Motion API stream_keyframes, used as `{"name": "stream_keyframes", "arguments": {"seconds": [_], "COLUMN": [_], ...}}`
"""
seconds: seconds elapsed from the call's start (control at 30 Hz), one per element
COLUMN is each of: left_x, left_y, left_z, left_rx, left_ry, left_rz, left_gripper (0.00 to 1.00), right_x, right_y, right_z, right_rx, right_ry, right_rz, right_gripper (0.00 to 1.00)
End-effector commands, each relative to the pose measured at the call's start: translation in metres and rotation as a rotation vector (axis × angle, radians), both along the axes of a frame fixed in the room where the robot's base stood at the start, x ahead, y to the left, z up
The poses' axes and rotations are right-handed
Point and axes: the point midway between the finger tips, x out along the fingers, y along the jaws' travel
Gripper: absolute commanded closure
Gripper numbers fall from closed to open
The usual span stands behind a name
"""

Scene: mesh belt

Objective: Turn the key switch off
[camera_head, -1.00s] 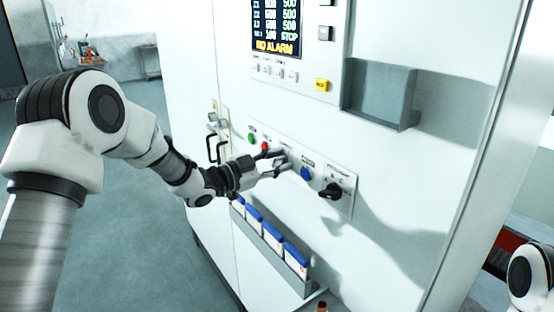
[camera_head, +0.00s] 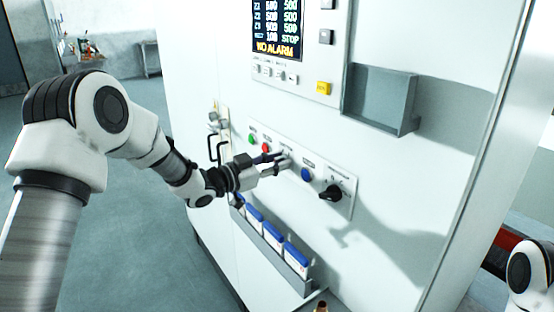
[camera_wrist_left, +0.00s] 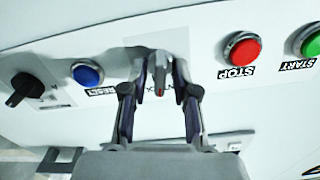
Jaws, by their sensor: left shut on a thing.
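The key switch is on the cabinet's control strip, between the red stop button and the blue reset button. In the left wrist view, the grey key (camera_wrist_left: 160,68) with a small red mark stands between my two fingers. My left gripper (camera_head: 283,163) reaches the strip from the left and is shut on the key; it also shows in the left wrist view (camera_wrist_left: 160,85). In the head view the fingers mostly hide the key. I cannot tell the switch's exact position. My right gripper is out of view.
The stop button (camera_head: 266,148) and green start button (camera_head: 252,139) are left of the key. The reset button (camera_head: 306,174) and a black rotary knob (camera_head: 331,192) are to its right. A grey tray (camera_head: 378,98) juts out above; a rack of blue-topped boxes (camera_head: 270,240) hangs below.

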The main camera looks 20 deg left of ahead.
Motion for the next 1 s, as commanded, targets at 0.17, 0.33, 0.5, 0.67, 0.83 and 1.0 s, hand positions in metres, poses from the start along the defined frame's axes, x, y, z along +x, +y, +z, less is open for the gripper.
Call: {"name": "stream_keyframes", "arguments": {"seconds": [0.17,0.33,0.5,0.67,0.83,1.0], "left_x": [0.001,0.001,0.002,0.002,0.002,0.003], "left_y": [0.001,0.002,0.003,0.003,0.003,0.004], "left_z": [0.003,0.002,0.002,0.001,0.000,0.000], "left_rx": [-0.131,-0.257,-0.377,-0.470,-0.540,-0.581], "left_ry": [0.102,0.202,0.295,0.367,0.421,0.453], "left_rz": [0.000,0.001,0.001,0.000,0.000,0.000], "left_gripper": [1.00,1.00,1.00,1.00,1.00,1.00], "right_x": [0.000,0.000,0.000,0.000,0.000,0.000], "right_y": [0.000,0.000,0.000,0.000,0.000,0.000], "right_z": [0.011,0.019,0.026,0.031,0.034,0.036], "right_rx": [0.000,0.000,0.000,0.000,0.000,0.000], "right_ry": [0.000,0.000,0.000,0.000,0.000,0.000], "right_rz": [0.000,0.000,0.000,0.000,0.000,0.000], "right_gripper": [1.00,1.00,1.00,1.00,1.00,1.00]}}
